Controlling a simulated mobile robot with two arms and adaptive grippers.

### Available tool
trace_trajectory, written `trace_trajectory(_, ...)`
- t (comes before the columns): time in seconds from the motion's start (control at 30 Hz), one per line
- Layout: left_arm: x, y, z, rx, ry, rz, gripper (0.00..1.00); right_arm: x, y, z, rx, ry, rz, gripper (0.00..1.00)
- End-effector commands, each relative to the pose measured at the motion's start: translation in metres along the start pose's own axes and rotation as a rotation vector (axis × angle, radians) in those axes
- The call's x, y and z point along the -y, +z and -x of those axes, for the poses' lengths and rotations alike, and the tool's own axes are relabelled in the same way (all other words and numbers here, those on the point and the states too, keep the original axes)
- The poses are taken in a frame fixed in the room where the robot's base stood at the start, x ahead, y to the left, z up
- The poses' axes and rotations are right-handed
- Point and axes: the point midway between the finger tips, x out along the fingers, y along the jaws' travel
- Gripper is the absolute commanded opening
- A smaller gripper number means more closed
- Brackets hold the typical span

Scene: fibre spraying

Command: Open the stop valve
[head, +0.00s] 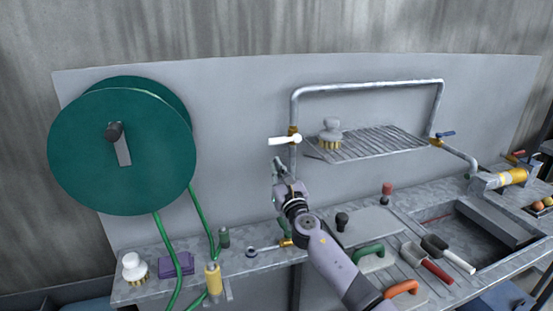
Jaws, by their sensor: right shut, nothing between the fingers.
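A pipe valve with a white lever (284,140) sits on the vertical metal pipe at the middle of the head view. Its lever lies roughly horizontal, pointing left across the pipe, beside a brass body (293,131). My right gripper (277,163) is shut with nothing in it, just below the white lever and apart from it in the picture. Another valve with a blue lever (445,134) is on the pipe further right. A third one with a red lever (516,155) is at the far right. Which of them is called the stop valve cannot be told from the picture. My left gripper is not in view.
A green hose reel (122,146) hangs on the left of the panel, with green hoses running down. A wire shelf (372,143) with a white brush (330,132) is right of the pipe. The metal counter (240,266) carries brushes, several handled tools and a sink (460,240).

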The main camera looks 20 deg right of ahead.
Motion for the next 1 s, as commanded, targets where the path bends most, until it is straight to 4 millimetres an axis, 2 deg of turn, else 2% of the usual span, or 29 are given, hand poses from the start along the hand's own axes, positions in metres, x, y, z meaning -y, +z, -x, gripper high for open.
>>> trace_trajectory(0.03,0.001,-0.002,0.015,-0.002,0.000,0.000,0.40,0.001,0.015,-0.003,0.001,-0.001,0.000,0.00)
trace_trajectory(0.23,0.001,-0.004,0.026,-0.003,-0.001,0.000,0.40,0.001,0.029,-0.006,0.001,0.000,0.001,0.00)
trace_trajectory(1.0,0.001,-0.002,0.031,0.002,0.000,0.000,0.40,-0.002,0.035,-0.008,0.002,-0.013,-0.048,0.00)
